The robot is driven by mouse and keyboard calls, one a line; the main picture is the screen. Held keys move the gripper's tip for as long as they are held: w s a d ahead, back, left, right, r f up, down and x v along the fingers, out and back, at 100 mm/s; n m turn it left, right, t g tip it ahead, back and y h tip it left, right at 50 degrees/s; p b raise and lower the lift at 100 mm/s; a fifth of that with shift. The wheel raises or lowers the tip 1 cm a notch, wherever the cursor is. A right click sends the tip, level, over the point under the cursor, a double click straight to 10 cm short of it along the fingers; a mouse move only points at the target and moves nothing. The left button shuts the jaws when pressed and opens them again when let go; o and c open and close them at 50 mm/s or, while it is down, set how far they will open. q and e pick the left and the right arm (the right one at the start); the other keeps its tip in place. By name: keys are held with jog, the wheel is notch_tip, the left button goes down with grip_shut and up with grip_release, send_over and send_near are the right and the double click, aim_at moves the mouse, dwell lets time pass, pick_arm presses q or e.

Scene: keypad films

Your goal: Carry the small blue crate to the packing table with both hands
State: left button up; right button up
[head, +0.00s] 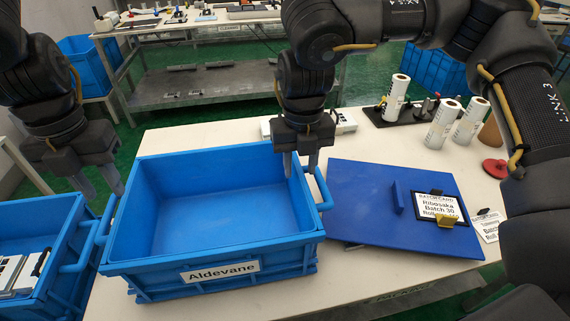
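A blue crate (155,264) with a white label reading "Aldevane" stands upright on the white table, and its inside looks empty. It has a bar handle at its left end (107,217) and another at its right end (324,192). My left gripper (102,188) is open, just above and behind the left handle, with nothing between its fingers. My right gripper (301,168) is open with its fingers pointing down at the crate's right end, close to the right handle. I cannot tell whether its fingers touch the crate.
Another blue crate (68,265) with white items stands close on the left. A blue board (362,205) with a "Ribosaka Batch 30" card lies to the right. White rolls (443,124) stand behind it. A cluttered bench (200,25) stands beyond a green floor.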

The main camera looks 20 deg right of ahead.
jog(key=shift+r, duration=2.6)
jog(key=shift+d, duration=0.1)
